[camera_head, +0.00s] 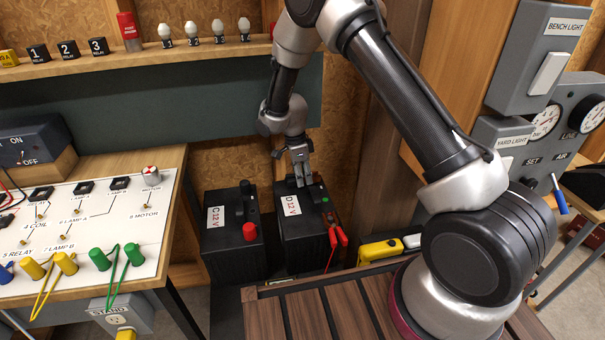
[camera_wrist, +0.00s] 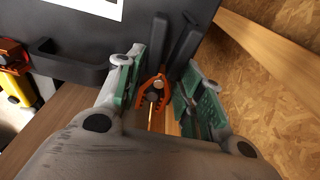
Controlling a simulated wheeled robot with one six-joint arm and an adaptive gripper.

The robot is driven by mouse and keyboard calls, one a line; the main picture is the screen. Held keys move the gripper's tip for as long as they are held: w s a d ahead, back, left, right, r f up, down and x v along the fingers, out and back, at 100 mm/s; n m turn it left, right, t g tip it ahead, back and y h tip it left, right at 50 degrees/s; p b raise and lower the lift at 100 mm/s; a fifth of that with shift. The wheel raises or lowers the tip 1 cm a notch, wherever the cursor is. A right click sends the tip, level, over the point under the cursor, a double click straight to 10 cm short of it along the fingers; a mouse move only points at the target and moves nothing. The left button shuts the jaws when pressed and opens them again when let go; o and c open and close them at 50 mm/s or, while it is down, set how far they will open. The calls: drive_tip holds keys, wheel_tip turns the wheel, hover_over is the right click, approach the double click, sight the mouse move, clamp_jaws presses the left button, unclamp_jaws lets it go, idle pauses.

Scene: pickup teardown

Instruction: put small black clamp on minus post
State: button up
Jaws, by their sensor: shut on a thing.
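My gripper (camera_head: 301,178) points down at the back of the top of the battery marked D 12V (camera_head: 302,232). In the wrist view its two green-padded fingers (camera_wrist: 156,84) are shut on the small black clamp (camera_wrist: 183,48), which has dark handles and orange, copper-like jaws. A round grey piece sits between these jaws; I cannot tell whether it is the minus post or part of the clamp. In the head view the fingers hide most of the clamp. I cannot make out the minus post for certain.
Battery C 12V (camera_head: 230,250) with a red cap (camera_head: 249,232) stands close on the left. Red clamps (camera_head: 337,236) hang at the right side of battery D. A yellow case (camera_head: 380,250) lies to the right. A wooden wall (camera_wrist: 270,75) is close beside the fingers.

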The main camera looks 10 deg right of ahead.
drive_tip(key=shift+f, duration=0.35)
drive_tip(key=o, duration=1.1)
